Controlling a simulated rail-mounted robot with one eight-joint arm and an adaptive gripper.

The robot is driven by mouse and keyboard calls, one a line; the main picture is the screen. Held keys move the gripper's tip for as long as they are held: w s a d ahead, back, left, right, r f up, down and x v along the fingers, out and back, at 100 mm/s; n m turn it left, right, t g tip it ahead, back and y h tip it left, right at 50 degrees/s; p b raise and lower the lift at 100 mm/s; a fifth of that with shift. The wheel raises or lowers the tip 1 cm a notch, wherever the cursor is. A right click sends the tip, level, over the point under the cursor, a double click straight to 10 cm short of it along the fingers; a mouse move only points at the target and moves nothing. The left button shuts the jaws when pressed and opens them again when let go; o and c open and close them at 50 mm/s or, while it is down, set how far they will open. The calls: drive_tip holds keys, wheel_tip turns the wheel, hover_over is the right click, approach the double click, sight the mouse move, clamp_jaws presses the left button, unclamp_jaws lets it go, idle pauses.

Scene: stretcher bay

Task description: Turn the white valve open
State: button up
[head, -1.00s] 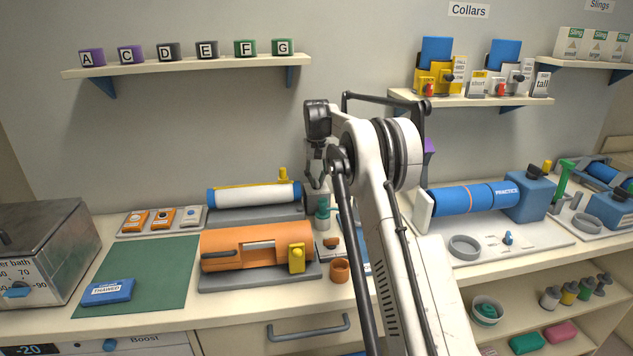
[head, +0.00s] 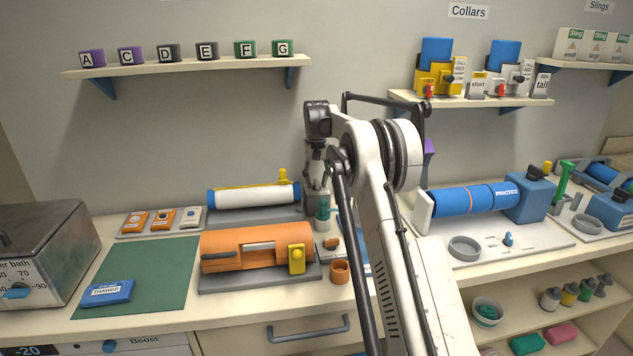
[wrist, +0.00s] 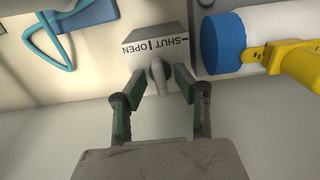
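In the wrist view a grey block (wrist: 152,48) carries the words SHUT and OPEN, with a small mark between them. A pale grey-white valve lever (wrist: 158,76) sticks out from it, its end near that mark. My gripper (wrist: 160,80) is open, with one finger on each side of the lever and a visible gap on both sides. In the head view my gripper (head: 316,182) points down at the back of the counter, beside the blue-ended white cylinder (head: 250,197). The lever cannot be made out there.
The white cylinder with its yellow fitting (wrist: 262,54) is close beside my right finger in the wrist view. An orange cylinder (head: 225,248) lies in front. The green mat (head: 150,265) has free room.

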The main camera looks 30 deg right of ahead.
sight(317, 181)
wheel_tip(317, 181, up, 8)
drive_tip(key=shift+f, duration=0.2)
idle(0.3)
idle(0.4)
